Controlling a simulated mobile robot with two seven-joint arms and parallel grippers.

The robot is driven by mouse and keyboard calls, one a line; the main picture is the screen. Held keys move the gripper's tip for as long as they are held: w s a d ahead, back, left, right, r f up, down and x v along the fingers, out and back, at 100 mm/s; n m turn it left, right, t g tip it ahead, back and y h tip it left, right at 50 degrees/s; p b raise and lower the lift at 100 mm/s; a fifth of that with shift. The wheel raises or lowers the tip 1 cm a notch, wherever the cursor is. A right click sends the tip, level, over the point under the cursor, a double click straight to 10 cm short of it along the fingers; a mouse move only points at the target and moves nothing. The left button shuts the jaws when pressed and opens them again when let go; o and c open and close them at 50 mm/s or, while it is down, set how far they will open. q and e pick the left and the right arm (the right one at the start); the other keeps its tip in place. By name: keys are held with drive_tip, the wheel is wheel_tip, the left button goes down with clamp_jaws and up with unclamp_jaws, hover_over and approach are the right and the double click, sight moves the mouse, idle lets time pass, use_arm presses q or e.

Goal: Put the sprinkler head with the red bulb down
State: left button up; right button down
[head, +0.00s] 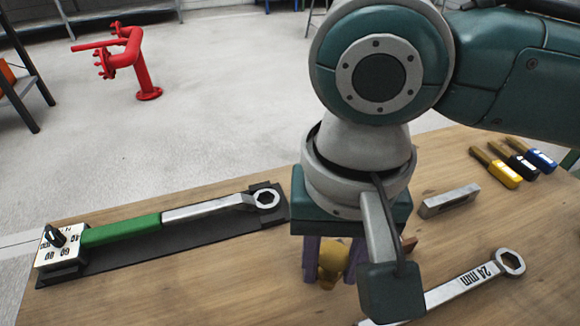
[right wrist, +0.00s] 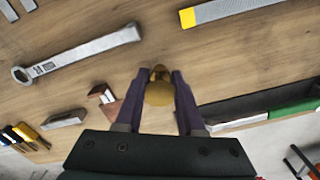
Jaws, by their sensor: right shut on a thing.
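My right gripper (head: 333,268) is over the wooden table (head: 225,290), pointing down. Its purple fingers are shut on a brass sprinkler head (head: 331,258), partly hidden by the fingers and wrist. In the right wrist view the sprinkler head (right wrist: 158,92) sits between the two fingertips (right wrist: 155,80). Its bulb does not show clearly, so I cannot tell the colour. I cannot tell whether it touches the table. My left gripper is not in view.
A green-handled torque wrench (head: 120,230) lies on a black tray (head: 210,238) at left. A 24 mm spanner (head: 460,285) lies at right. A metal block (head: 449,201) and yellow, black and blue tools (head: 541,160) lie farther back. A brown piece (right wrist: 101,93) is close beside the gripper.

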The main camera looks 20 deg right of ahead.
sight(328, 281)
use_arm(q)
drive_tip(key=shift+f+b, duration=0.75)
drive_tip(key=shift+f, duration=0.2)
use_arm(e)
wheel_tip(328, 281, down, 4)
drive_tip(key=shift+r, duration=0.1)
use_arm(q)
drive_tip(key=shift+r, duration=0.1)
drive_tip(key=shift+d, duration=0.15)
use_arm(e)
drive_tip(key=c, duration=0.5)
unclamp_jaws()
